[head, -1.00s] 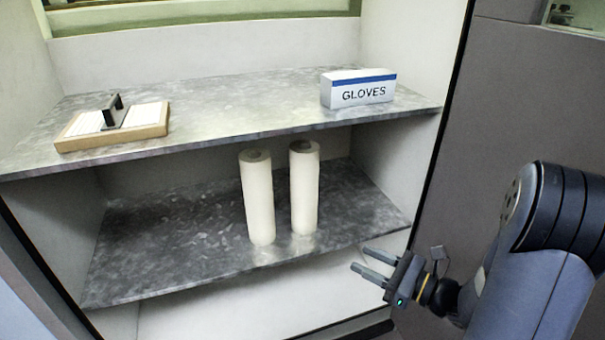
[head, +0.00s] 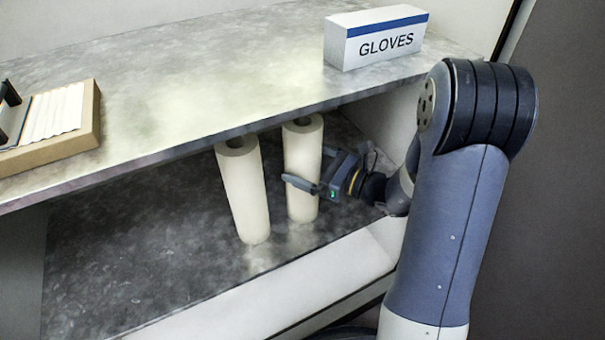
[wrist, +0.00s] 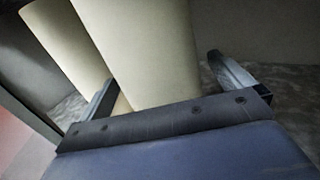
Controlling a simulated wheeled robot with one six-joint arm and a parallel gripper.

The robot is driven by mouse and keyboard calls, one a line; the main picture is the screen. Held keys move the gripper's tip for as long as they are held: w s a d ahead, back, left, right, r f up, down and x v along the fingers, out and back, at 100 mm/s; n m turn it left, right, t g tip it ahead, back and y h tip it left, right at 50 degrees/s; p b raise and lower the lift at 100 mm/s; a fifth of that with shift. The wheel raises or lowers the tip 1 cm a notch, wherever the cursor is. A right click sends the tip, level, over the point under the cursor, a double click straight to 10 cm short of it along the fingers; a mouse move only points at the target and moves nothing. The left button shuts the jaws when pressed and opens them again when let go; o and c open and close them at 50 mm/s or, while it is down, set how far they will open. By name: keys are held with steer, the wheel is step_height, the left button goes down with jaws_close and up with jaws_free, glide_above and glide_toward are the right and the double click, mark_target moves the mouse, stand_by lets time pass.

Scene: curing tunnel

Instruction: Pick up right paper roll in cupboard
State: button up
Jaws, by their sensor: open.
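The right paper roll (head: 303,155) is a cream cylinder standing upright on the lower cupboard shelf (head: 130,250). The left paper roll (head: 243,190) stands close beside it. My gripper (head: 306,178) is at the right roll, with one finger across its front at mid height; the other finger is hidden in the head view. In the wrist view the right roll (wrist: 150,50) lies between the two open fingers, and the left roll (wrist: 62,45) is outside the left finger. I cannot tell whether either finger touches the roll.
The upper shelf (head: 190,95) overhangs the rolls, close above their tops. On it are a gloves box (head: 377,40) and a wooden tray (head: 60,130) with white contents. The lower shelf is bare left of the rolls. The cupboard's side wall is close behind my arm.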

steer(key=shift+w+a, duration=0.4)
steer(key=shift+a, duration=0.15)
steer(key=shift+c, duration=0.2)
steer(key=c, duration=1.5)
steer(key=shift+r, duration=0.1)
steer(key=shift+c, duration=0.4)
